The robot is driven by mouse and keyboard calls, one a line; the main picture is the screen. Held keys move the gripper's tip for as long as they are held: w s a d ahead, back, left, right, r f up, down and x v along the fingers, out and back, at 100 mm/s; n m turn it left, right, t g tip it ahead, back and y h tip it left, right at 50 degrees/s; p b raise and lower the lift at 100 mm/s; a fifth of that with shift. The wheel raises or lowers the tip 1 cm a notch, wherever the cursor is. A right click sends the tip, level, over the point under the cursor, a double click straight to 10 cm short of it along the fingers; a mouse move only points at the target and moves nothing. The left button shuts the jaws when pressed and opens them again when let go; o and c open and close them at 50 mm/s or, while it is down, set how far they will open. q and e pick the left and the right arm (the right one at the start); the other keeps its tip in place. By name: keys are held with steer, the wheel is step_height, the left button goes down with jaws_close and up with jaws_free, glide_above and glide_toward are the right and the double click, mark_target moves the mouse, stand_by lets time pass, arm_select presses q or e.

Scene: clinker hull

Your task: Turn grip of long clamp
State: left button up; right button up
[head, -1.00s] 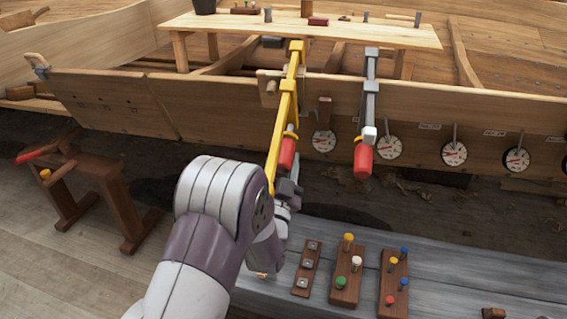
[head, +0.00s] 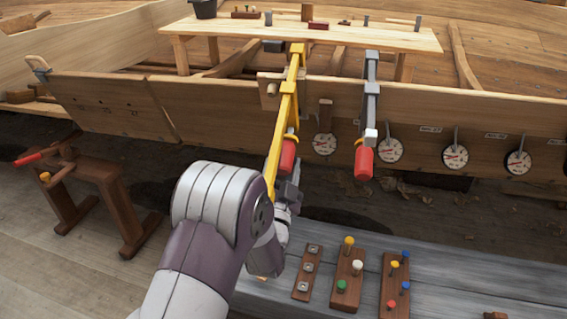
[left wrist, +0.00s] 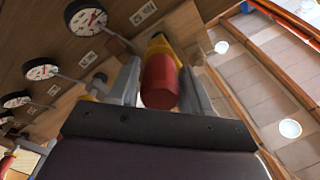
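The long clamp is a yellow bar clamp (head: 283,120) hung over the plank edge, with a red grip (head: 287,157) at its lower end. In the left wrist view the red grip (left wrist: 160,82) points towards the camera between the two fingers. My left gripper (head: 292,177) is at the grip's lower end, fingers open on either side of it; firm contact is not visible. My forearm hides the lower end of the yellow bar. My right gripper is not in view.
A shorter grey clamp (head: 371,95) with a red grip hangs to the right. Several round dials (head: 455,157) line the plank. A grey bench (head: 450,285) with peg blocks (head: 347,277) is below. A wooden trestle (head: 100,180) stands at left.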

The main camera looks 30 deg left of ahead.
arm_select(q)
steer(key=shift+o, duration=0.8)
steer(key=shift+s, duration=0.1)
steer(key=v, duration=1.2)
steer(key=shift+s, duration=0.25)
steer(key=shift+d+f, duration=0.1)
